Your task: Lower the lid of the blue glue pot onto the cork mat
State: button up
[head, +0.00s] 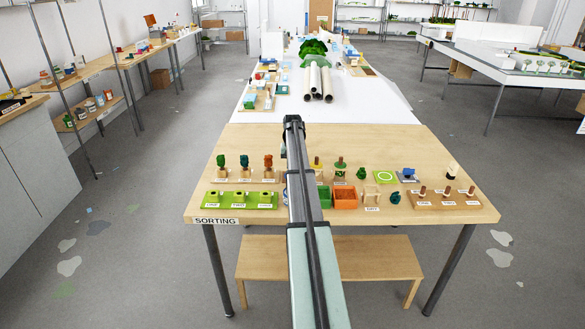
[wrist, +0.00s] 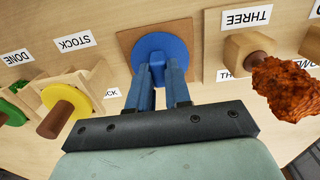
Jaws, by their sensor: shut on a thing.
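In the wrist view, my gripper (wrist: 162,70) is shut on the blue lid (wrist: 160,46), a round flat disc at the fingertips. The lid lies over the brown square cork mat (wrist: 128,38), whose edges show around it. I cannot tell whether the lid touches the mat or hangs just above it. The fingers cover the lid's near side. In the head view, my arm hides the gripper, lid and mat. I cannot surely make out the blue glue pot.
In the wrist view, a block with orange-brown foliage (wrist: 288,88) stands right of the mat, and a yellow disc with a brown peg (wrist: 60,102) stands left. In the head view, an orange bin (head: 345,199) and green rack (head: 240,201) stand nearer the table's front edge.

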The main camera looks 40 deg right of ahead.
jog(key=o, duration=0.9)
jog(key=shift+r, duration=3.5)
